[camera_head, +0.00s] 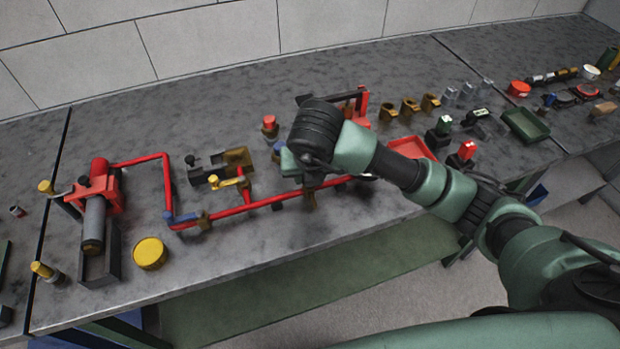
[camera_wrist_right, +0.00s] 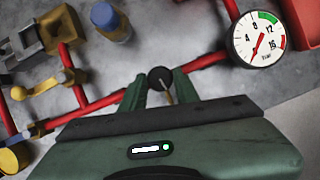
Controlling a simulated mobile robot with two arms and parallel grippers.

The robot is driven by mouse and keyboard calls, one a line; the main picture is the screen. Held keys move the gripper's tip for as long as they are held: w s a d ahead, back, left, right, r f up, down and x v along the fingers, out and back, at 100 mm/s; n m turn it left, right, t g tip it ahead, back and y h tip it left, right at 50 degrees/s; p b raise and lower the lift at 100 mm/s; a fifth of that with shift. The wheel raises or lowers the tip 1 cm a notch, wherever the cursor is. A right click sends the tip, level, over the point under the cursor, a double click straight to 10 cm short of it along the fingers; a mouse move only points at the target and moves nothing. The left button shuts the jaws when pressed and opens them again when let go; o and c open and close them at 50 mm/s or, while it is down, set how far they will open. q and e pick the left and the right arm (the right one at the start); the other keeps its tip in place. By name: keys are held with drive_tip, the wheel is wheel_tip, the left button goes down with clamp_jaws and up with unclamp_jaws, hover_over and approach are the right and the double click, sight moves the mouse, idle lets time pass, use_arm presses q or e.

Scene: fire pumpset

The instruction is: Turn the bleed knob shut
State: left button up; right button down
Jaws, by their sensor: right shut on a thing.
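The bleed knob is a small round black knob (camera_wrist_right: 160,77) on the red pipe line, with a thin brass-coloured pin or stem beside it. My right gripper (camera_wrist_right: 159,91) has its green fingers shut on the knob, one on each side, in the right wrist view. In the head view my right arm reaches in from the right, and its wrist hides the knob and most of the fingers. The red pipe (camera_head: 255,205) runs along the bench below the hand. My left gripper is not in view.
A round gauge (camera_wrist_right: 258,38) sits close to the right of the gripper. A yellow lever (camera_head: 228,183) and a blue-capped part (camera_wrist_right: 109,22) stand left of it. A red tray (camera_head: 410,147) lies right of the hand. The bench (camera_head: 265,250) is clear in front of the pipe.

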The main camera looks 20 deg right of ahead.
drive_tip(key=shift+m+h+b, duration=0.35)
drive_tip(key=shift+m+h, duration=0.05)
drive_tip(key=shift+m, duration=0.5)
drive_tip(key=shift+r, duration=0.1)
drive_tip(key=c, duration=1.1)
unclamp_jaws()
drive_tip(key=shift+o, duration=0.2)
